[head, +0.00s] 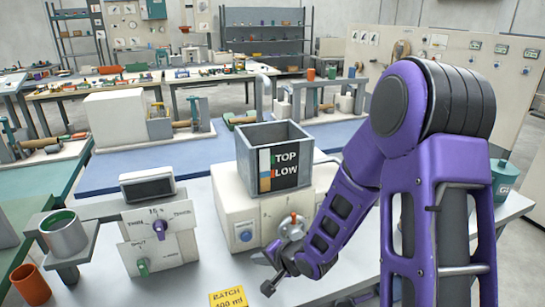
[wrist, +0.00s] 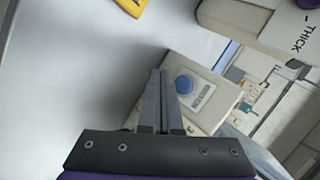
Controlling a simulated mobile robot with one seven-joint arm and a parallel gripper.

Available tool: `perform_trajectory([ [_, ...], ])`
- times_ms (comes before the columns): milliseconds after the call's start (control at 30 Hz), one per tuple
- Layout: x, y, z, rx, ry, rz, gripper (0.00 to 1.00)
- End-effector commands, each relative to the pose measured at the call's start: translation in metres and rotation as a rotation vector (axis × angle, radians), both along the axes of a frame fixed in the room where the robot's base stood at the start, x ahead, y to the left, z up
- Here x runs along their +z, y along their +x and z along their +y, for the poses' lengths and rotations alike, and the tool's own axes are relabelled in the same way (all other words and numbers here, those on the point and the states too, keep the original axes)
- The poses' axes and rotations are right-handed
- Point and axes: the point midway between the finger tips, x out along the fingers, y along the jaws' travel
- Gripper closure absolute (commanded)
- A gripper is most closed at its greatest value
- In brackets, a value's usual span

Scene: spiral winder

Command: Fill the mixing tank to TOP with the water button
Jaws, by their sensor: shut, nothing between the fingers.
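The mixing tank (head: 243,160) is an open, grey, square box marked TOP and LOW on its front, with a coloured strip beside the words. It stands on a white base unit (head: 230,205). The liquid level inside the tank cannot be made out. My gripper (head: 268,288) is shut and empty, low in front of the unit and apart from the button. In the wrist view its fingertips (wrist: 160,72) lie just left of the button.
A round valve with an orange handle (head: 293,217) is right of the button, close to my arm. A dial unit marked THICK (head: 150,235) and a grey can (head: 64,236) stand left. A yellow BATCH card (head: 228,298) lies in front. The bench between is clear.

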Motion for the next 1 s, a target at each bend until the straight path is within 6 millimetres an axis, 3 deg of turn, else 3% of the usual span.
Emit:
perform_trajectory([
  [600,-0.001,-0.001,-0.001,-0.001,0.001,-0.001,1.00],
  [1000,-0.002,-0.035,-0.011,-0.001,0.001,-0.002,1.00],
])
